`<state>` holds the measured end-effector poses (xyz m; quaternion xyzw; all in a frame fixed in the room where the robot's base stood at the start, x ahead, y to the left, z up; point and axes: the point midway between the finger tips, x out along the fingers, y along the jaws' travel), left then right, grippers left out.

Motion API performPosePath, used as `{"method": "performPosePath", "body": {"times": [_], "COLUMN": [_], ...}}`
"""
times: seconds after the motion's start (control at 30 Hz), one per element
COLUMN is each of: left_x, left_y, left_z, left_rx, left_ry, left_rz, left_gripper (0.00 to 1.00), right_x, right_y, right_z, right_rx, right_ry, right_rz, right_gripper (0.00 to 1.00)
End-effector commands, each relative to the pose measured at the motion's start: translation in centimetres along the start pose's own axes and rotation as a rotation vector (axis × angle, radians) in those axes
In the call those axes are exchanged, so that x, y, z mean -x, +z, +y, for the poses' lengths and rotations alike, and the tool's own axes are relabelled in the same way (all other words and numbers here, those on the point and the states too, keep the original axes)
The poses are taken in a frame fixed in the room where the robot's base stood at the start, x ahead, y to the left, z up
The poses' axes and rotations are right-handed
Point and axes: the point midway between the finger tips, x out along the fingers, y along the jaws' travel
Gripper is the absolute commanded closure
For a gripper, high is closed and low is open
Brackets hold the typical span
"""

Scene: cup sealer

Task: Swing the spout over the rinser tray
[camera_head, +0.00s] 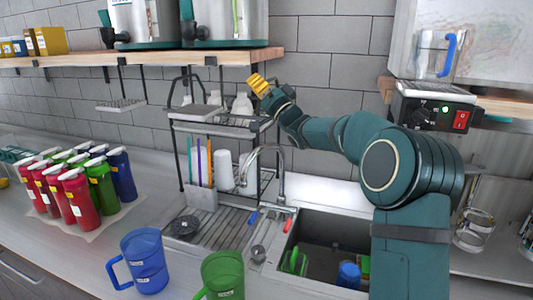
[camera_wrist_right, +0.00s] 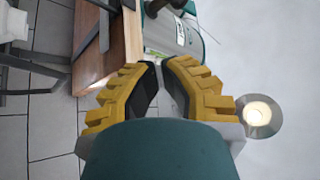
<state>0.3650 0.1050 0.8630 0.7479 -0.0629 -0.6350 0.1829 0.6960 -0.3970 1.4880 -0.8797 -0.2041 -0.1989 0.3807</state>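The chrome spout (camera_head: 268,151) is a gooseneck that rises behind the sink and arches left, its mouth above the drainboard side. A ribbed drainboard (camera_head: 225,215) lies left of the sink and holds a dark round piece (camera_head: 184,226); I cannot tell for sure which of them is the rinser tray. My right gripper (camera_head: 257,83), with yellow fingers, is up by the shelf edge, above the spout and apart from it. In the right wrist view its fingertips (camera_wrist_right: 161,64) nearly meet, with nothing between them. My left gripper is not in view.
A wire rack (camera_head: 215,123) with cups and straws stands behind the drainboard. The sink (camera_head: 325,232) holds green and blue items. Blue (camera_head: 147,262) and green (camera_head: 222,275) mugs stand at the front. A wooden shelf (camera_head: 150,57) carries dispensers. A sealer (camera_head: 432,108) is at right.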

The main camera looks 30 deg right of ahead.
Motion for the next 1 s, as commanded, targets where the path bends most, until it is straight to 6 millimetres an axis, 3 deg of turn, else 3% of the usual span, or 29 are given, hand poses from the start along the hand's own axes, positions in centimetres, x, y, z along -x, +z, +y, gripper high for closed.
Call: {"method": "performPosePath", "body": {"times": [0.2,0.4,0.53,0.73,1.0], "left_x": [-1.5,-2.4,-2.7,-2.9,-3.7], "left_y": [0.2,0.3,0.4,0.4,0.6], "left_z": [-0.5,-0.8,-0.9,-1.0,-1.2], "left_rx": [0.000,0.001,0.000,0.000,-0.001], "left_ry": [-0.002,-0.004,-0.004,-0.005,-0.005], "left_rz": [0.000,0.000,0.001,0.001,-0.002], "left_gripper": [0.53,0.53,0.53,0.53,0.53], "right_x": [7.3,14.7,17.8,19.1,16.4], "right_y": [2.2,3.0,3.0,3.1,5.3], "right_z": [3.6,6.9,8.1,8.9,11.1], "right_rx": [0.316,0.565,0.665,0.715,0.713], "right_ry": [0.152,0.278,0.325,0.346,0.343], "right_rz": [-0.337,-0.602,-0.707,-0.763,-0.763], "right_gripper": [1.00,1.00,1.00,1.00,1.00]}}
